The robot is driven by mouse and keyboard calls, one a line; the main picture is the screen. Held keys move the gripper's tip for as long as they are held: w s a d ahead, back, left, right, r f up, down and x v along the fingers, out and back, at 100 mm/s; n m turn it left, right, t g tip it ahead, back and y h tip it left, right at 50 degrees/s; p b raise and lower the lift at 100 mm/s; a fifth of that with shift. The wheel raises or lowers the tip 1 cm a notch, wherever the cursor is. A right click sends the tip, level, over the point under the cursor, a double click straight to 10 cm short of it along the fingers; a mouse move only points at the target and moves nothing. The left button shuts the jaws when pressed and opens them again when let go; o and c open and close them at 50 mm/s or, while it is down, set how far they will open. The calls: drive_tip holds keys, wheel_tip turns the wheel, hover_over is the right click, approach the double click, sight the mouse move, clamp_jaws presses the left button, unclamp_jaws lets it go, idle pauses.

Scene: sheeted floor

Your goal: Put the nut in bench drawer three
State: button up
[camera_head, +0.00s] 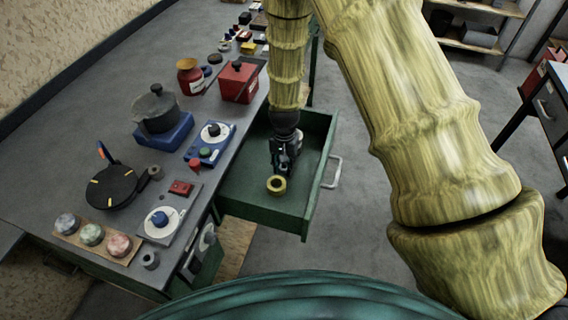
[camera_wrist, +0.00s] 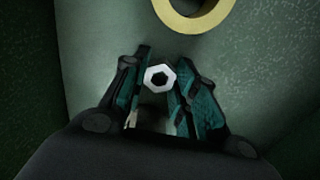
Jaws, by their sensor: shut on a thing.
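The nut is not clear in the head view. The drawer is pulled out from the grey bench and has a metal handle on its right side. I cannot tell whether the nut touches the drawer floor.
A yellow ring like a tape roll (camera_head: 276,185) lies in the drawer near my gripper and shows at the top of the wrist view. The bench top (camera_head: 60,170) holds a pot (camera_head: 155,110), a pan (camera_head: 113,187), a red box (camera_head: 238,82) and dials. Free drawer floor lies around my gripper.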

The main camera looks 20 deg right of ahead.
sight(284, 167)
drive_tip(key=o, duration=1)
drive_tip(key=shift+f, duration=0.1)
drive_tip(key=shift+o, duration=0.2)
wheel_tip(284, 167, up, 12)
drive_tip(key=b, duration=0.1)
drive_tip(key=shift+b, duration=0.4)
drive_tip(key=shift+r, duration=0.2)
